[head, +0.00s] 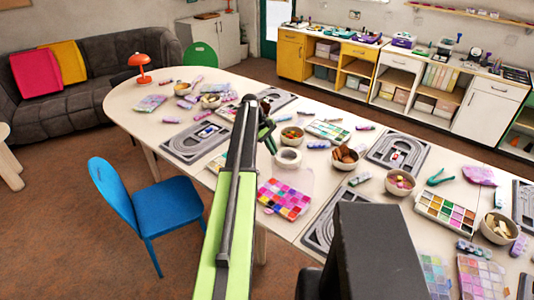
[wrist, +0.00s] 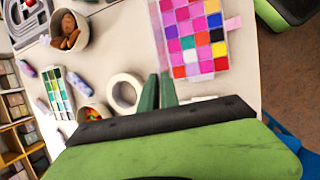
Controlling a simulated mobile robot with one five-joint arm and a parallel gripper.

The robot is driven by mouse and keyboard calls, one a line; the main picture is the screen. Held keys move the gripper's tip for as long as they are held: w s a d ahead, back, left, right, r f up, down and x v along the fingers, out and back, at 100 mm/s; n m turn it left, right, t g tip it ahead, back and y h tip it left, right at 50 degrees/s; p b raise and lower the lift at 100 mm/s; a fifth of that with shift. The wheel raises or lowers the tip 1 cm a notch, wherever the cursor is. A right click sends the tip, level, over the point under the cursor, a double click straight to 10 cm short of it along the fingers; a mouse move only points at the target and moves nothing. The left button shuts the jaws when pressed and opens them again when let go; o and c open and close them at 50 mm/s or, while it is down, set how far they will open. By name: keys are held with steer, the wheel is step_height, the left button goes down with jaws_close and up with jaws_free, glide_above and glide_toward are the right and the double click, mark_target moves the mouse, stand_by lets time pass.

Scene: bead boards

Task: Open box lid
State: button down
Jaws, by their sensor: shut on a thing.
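The bead box (head: 285,198) lies on the long white table, with a grid of pink, purple, red and orange compartments. In the wrist view the same box (wrist: 195,38) is at the top, right of my fingers, with a pink tab on its right side. A pale see-through lid (head: 304,178) shows at the box's far side in the head view; its exact angle is hard to tell. My gripper (head: 270,140) is beyond the box, partly hidden by my arm. In the wrist view the dark green fingers (wrist: 158,92) are close together, apparently on the clear lid's edge, which barely shows.
A white tape roll (head: 288,158) stands close beside my gripper. Bowls of beads (head: 292,136) and brown pieces (head: 345,157), grey bead boards (head: 398,152) and a paint-like tray (head: 445,214) crowd the table. A blue chair (head: 150,210) stands at the near side.

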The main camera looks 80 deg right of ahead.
steer(key=shift+s+d, duration=0.4)
steer(key=shift+d, duration=0.2)
steer(key=shift+s+d, duration=0.35)
steer(key=shift+d, duration=0.25)
steer(key=c, duration=1.9)
jaws_free()
steer(key=p+v, duration=1.6)
steer(key=v, duration=0.1)
steer(key=shift+w, duration=0.15)
